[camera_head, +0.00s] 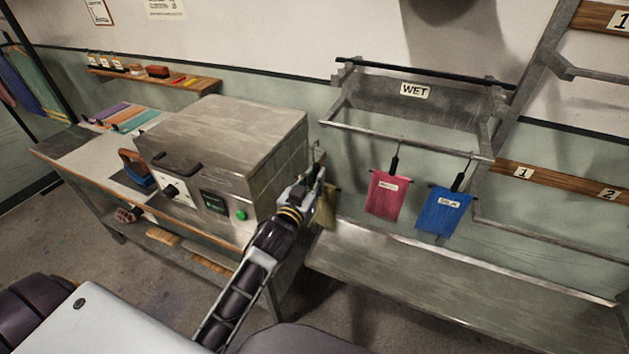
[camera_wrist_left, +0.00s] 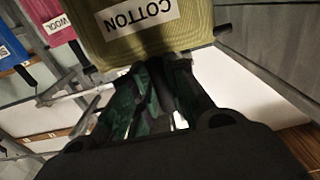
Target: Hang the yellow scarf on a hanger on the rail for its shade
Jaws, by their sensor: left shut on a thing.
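The olive-yellow scarf (camera_head: 329,206) hangs just beyond my left gripper (camera_head: 307,192), partly hidden by it. In the left wrist view the scarf (camera_wrist_left: 140,45) carries a COTTON label and hangs from a dark hanger bar (camera_wrist_left: 222,30). My left gripper (camera_wrist_left: 160,95) is shut at the hanger's stem, beside the scarf's top edge. A thin hook (camera_head: 316,152) shows above the gripper, near the left end of the WET rack's front rail (camera_head: 400,141); I cannot tell whether it touches the rail. My right gripper is not in view.
A red scarf (camera_head: 385,196) and a blue scarf (camera_head: 443,211) hang from the WET rack. A metal trough (camera_head: 450,285) lies below. A grey metal box (camera_head: 225,135) stands close left of my gripper. Numbered boards (camera_head: 560,184) with rails are at right.

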